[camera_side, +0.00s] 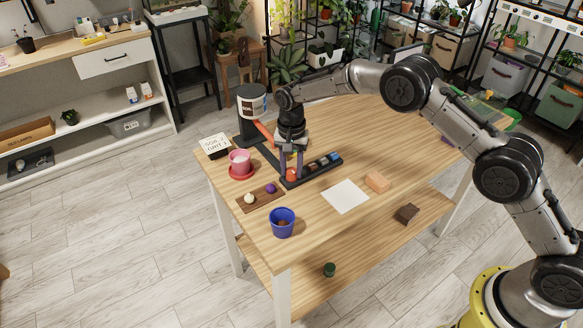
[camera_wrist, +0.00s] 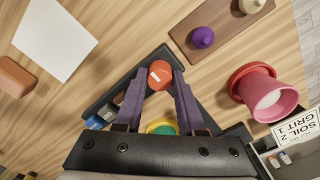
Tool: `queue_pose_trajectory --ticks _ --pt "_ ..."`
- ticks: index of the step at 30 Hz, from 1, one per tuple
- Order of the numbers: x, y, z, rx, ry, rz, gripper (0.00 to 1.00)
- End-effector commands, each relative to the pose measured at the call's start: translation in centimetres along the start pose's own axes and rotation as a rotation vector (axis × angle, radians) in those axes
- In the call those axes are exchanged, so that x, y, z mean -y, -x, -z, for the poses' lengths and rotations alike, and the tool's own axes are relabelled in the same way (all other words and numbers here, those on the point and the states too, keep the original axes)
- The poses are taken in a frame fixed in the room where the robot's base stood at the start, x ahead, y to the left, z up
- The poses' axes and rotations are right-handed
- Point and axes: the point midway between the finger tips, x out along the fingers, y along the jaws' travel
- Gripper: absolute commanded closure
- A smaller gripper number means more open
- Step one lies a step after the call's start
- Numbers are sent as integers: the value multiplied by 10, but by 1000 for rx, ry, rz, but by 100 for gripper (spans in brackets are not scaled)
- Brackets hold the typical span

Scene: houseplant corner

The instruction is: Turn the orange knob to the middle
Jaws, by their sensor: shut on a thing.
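The orange knob (camera_side: 291,174) sits at the near left end of a dark panel (camera_side: 318,174) on the wooden table. My gripper (camera_side: 291,167) points down at it, with its purple fingers on either side of the knob. In the wrist view, the fingertips (camera_wrist: 162,76) close on the orange knob (camera_wrist: 160,73) from both sides. A small pale mark shows on the knob's top. I cannot read from it which position the knob points to. Several other coloured parts sit along the panel (camera_wrist: 140,72), partly hidden by my gripper.
A pink pot (camera_side: 240,161) on a red saucer and a "SOIL 2 GRIT 1" sign (camera_side: 214,143) stand left. A wooden board (camera_side: 260,197) with white and purple knobbed pieces, a blue pot (camera_side: 282,222), white sheet (camera_side: 345,196) and orange block (camera_side: 377,181) lie nearer. A dispenser (camera_side: 252,100) stands behind.

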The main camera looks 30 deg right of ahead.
Motion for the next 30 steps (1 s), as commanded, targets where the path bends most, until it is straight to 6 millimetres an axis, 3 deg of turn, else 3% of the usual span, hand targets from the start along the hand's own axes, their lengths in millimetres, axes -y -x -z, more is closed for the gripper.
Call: queue_pose_trajectory --ticks 3,4,9,20,26,30 --pt "0 1 0 -1 1 1 100" --pt "0 1 0 -1 1 0 60" --pt "0 0 0 -1 1 0 32" --pt "0 5 0 -1 1 1 32" --pt "1 34 1 -3 1 5 32" --pt "1 65 1 -3 1 5 32"
